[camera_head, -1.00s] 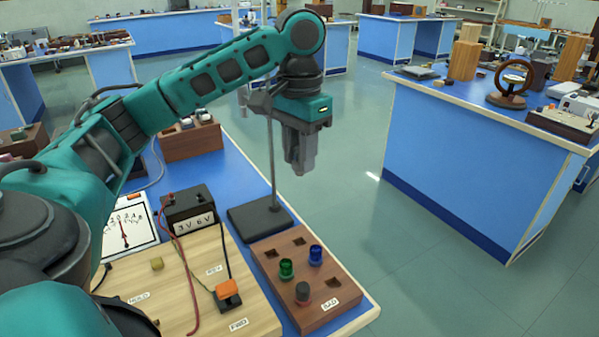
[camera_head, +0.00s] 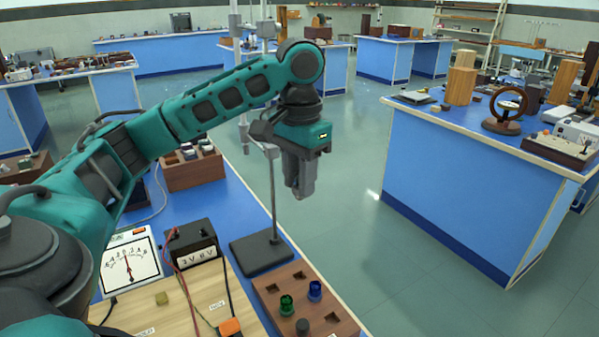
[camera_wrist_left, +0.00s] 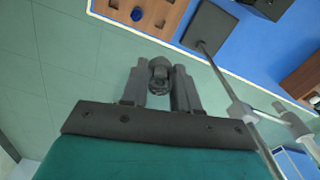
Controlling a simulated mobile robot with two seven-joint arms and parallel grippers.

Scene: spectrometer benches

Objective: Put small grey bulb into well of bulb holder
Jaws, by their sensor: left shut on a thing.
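My left gripper (camera_head: 301,192) points down and hangs over the floor side of the blue bench. It is shut on a small grey bulb (camera_wrist_left: 158,78), which shows between the fingers in the left wrist view. The bulb cannot be told apart from the grey fingers in the head view. A brown wooden bulb holder (camera_head: 262,308) stands on the bench below and in front of the gripper. Several other square wells look empty. My right gripper is not in view.
A stand with a dark base (camera_head: 258,254) and upright rod is beside the gripper. A dark battery box (camera_head: 193,245), a meter (camera_head: 130,266) and a pale wooden board (camera_head: 165,320) lie left of the holder. Open floor and another blue bench (camera_head: 460,190) are to the right.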

